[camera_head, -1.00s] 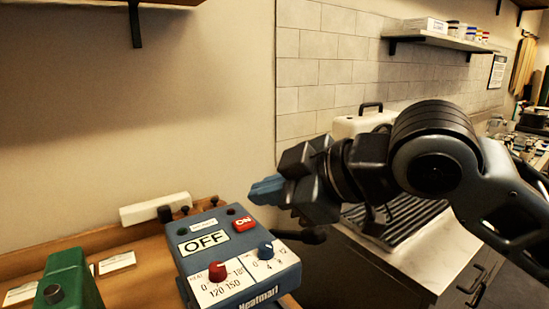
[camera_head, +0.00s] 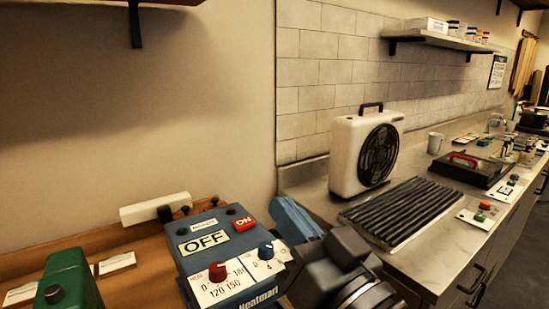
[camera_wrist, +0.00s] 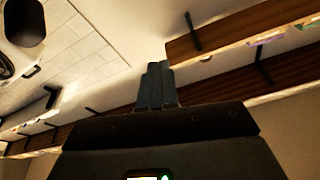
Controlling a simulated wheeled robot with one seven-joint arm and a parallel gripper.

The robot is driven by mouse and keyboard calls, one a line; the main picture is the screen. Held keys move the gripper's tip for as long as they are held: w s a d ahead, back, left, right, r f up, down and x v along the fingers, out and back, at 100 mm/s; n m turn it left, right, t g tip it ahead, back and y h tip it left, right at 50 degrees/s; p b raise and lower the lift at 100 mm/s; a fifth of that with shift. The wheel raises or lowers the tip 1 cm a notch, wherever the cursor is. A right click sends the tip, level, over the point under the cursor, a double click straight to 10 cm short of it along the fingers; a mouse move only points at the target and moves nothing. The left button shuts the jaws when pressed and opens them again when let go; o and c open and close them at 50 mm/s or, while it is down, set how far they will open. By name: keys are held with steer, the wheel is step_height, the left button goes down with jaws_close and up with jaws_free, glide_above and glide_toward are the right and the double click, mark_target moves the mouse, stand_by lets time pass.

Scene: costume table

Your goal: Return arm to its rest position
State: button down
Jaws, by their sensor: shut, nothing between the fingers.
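My gripper (camera_head: 292,218) is low in the head view, just right of the blue control box. Its blue fingers point up and left, and its dark body runs off the bottom edge. In the wrist view the fingers (camera_wrist: 155,84) are pressed together with nothing between them. They point toward the wall and wooden shelves. I cannot tell whether the gripper touches the box.
The blue control box (camera_head: 222,256) has red and blue knobs and an OFF label. A green device (camera_head: 68,283) stands at left. A white fan (camera_head: 352,155) and dark ribbed mat (camera_head: 400,207) are on the counter. A shelf (camera_head: 440,40) hangs above.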

steer(key=s+d+f+m+g+h, duration=0.1)
steer(key=s+d+f+m+h, duration=0.1)
steer(key=s+d+f+h, duration=0.4)
steer(key=s+d+f+m+h, duration=0.1)
steer(key=s+d+f+m, duration=0.15)
steer(key=s+f, duration=0.6)
steer(key=s+d+f+m+g+h, duration=0.1)
steer(key=s+d+f+m+h, duration=0.1)
steer(key=s+d+f+h, duration=0.5)
steer(key=s+d+n+g+y, duration=0.1)
steer(key=s+d+n+y, duration=0.2)
steer(key=s, duration=1)
steer(key=shift+d+r, duration=0.2)
steer(key=shift+d, duration=0.25)
steer(key=shift+s, duration=0.1)
